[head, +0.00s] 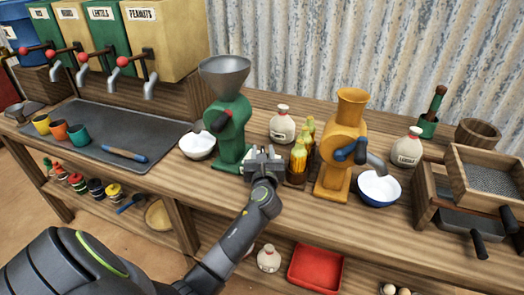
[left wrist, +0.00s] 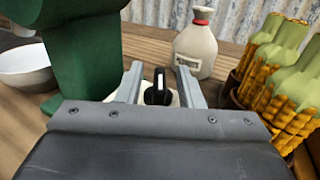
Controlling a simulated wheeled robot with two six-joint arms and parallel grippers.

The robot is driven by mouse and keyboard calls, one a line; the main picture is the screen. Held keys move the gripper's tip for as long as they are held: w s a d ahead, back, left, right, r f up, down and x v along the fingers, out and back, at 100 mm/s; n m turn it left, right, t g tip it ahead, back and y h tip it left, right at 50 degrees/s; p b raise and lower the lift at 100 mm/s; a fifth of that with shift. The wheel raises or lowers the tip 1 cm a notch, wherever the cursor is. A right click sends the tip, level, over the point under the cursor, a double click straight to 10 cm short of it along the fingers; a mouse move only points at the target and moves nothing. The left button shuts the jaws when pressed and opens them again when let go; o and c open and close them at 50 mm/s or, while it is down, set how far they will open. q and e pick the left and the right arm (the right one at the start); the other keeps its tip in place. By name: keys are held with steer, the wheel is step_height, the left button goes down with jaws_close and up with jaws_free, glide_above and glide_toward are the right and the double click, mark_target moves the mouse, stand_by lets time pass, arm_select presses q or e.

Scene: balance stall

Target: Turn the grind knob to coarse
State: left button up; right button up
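The green grinder (head: 230,135) stands on the wooden counter with a grey hopper on top. In the left wrist view its green body (left wrist: 82,62) fills the upper left. The grind knob (left wrist: 158,92) is black with a white pointer line directed up, on a pale plate partly hidden by my gripper. My left gripper (head: 262,154) is at the right side of the green grinder's base. Its fingers are open, one on each side of the knob, with gaps visible. The knob is hidden in the head view. My right gripper is not in view.
A white bowl (head: 197,146) stands left of the grinder. A yellow grinder (head: 340,140) and blue bowl (head: 379,187) stand farther right.

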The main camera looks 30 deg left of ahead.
arm_select(q)
steer(key=shift+c, duration=0.8)
jaws_close()
